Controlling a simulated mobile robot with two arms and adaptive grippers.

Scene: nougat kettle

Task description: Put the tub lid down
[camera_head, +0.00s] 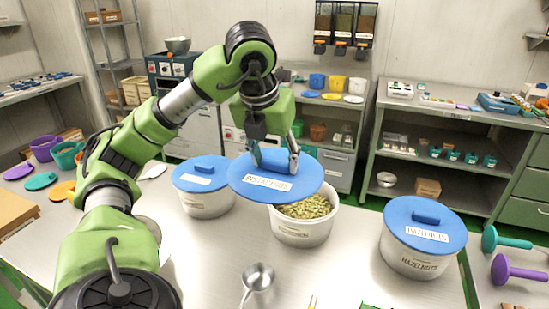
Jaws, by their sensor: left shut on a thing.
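My left gripper (272,158) is shut on a round blue tub lid (250,186) with a white label. It holds the lid tilted, above the table and up against the left side of the open tub's mouth in this view. The open white tub (301,232) holds green nuts or pistachios (308,207). Whether the lid touches the tub's rim I cannot tell. My right gripper is not in view.
A lidded tub (202,203) stands to the left, partly behind the held lid. A hazelnut tub (410,262) with its lid on stands at right. A metal scoop (258,277) lies in front. The steel table (205,265) is bare front left of the scoop.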

